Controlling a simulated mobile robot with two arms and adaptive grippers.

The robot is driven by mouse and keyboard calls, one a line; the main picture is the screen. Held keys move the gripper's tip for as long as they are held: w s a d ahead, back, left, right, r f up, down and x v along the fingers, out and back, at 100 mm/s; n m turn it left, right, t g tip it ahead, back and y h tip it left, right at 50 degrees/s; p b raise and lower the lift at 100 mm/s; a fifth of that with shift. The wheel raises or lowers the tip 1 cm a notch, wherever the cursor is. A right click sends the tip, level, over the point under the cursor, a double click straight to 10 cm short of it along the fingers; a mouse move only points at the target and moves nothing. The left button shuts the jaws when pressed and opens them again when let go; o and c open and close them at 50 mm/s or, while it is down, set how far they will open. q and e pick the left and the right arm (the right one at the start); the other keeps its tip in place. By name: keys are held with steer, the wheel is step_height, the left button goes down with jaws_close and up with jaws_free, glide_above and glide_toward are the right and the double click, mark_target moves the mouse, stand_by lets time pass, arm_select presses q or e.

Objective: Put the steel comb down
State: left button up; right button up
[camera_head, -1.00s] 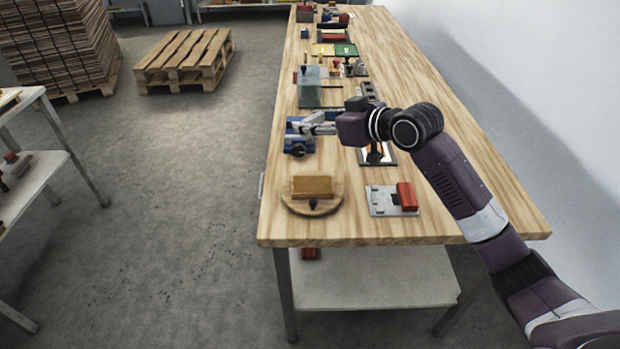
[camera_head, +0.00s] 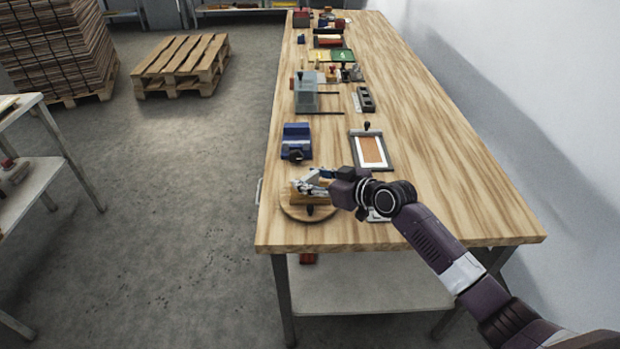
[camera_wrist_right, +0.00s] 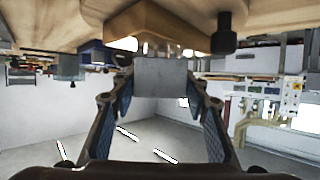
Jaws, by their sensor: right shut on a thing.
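The steel comb (camera_wrist_right: 160,82) shows as a flat grey metal plate between the fingertips of my right gripper (camera_wrist_right: 160,90) in the right wrist view. The gripper is shut on it. In the head view my right gripper (camera_head: 314,184) is over the round wooden board (camera_head: 292,212) near the table's front left corner. A tan wooden block on this board is partly hidden by the gripper; the wrist view shows a wooden block (camera_wrist_right: 158,20) close to the comb. I cannot tell whether comb and block touch. My left gripper is not in view.
A blue vise-like device (camera_head: 297,140) stands just behind the board. A framed plate (camera_head: 372,150) lies to its right. My right arm partly hides a metal plate (camera_head: 377,217) at the front. The table's right side is clear.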

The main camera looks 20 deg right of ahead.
steer(key=shift+f, duration=0.1)
steer(key=o, duration=1.3)
steer(key=shift+s+d+r, duration=0.1)
steer(key=shift+r, duration=0.15)
steer(key=b+v, duration=0.1)
steer(key=v, duration=1)
steer(key=shift+s+d+r, duration=0.1)
steer(key=shift+s+d, duration=0.05)
steer(key=shift+s, duration=0.2)
